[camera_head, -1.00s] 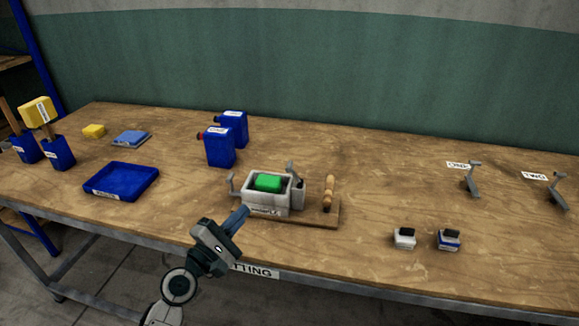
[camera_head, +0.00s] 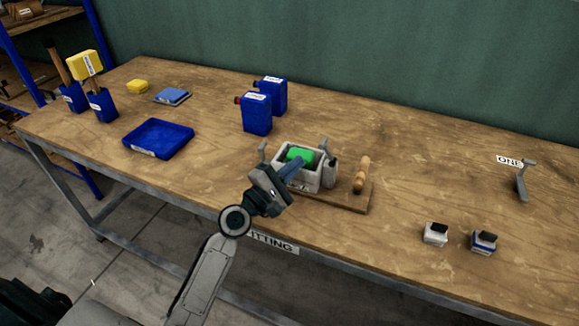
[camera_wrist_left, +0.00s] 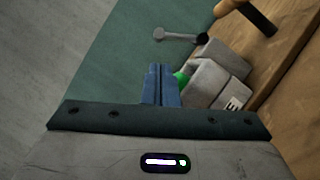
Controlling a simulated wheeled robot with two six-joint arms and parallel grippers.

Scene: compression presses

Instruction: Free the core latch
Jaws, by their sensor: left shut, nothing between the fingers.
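The press is a light grey box (camera_head: 310,183) holding a green block (camera_head: 300,155). A grey lever (camera_head: 263,151) rises at its left end, and another grey upright part (camera_head: 325,148) stands at its right. I cannot tell which part is the core latch. My left gripper (camera_head: 294,167) is shut and empty, its blue fingers pointing at the near side of the box by the green block; I cannot tell if they touch. In the left wrist view, the closed fingers (camera_wrist_left: 160,70) are beside the grey box (camera_wrist_left: 220,80), with a round-ended lever (camera_wrist_left: 180,37) beyond. My right gripper is not in view.
A wooden handle (camera_head: 361,175) stands on the board right of the press. Blue jugs (camera_head: 257,114) stand behind, a blue tray (camera_head: 158,138) lies left. Two small dark-topped blocks (camera_head: 436,233) sit right, near the front edge. The table between is clear.

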